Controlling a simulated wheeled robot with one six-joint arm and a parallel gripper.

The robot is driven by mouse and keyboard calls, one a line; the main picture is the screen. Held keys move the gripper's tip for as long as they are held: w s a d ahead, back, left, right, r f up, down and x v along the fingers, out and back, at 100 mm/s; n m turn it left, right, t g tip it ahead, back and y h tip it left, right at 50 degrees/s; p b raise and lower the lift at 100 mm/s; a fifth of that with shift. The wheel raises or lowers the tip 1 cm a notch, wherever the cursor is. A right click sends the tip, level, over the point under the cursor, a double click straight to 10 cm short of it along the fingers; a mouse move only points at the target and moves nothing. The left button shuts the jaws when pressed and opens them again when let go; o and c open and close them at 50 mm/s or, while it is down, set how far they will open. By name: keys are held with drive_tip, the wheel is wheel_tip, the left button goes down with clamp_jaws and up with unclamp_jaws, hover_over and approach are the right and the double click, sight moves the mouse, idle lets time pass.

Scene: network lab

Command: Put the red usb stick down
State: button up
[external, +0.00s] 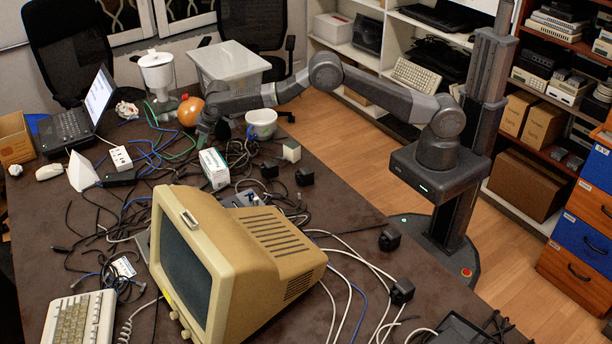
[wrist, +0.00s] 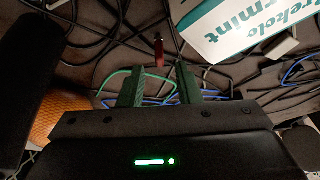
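The red usb stick (wrist: 159,50) shows small in the wrist view, just beyond my fingertips and roughly in line with the gap between them. It appears to lie among the cables on the table. My gripper (wrist: 160,70) is open, its two green fingers apart with nothing held between them. In the external view my gripper (external: 204,128) is low over the far part of the table (external: 345,212), near the orange ball. I cannot make out the usb stick in the external view.
A white-and-green box (external: 214,168) stands close by; it also shows in the wrist view (wrist: 240,28). Tangled cables cover much of the table. A beige monitor (external: 235,262) stands nearer.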

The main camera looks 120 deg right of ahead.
drive_tip(key=v, duration=0.7)
drive_tip(key=shift+b, duration=0.3)
drive_tip(key=shift+o, duration=0.2)
idle(6.5)
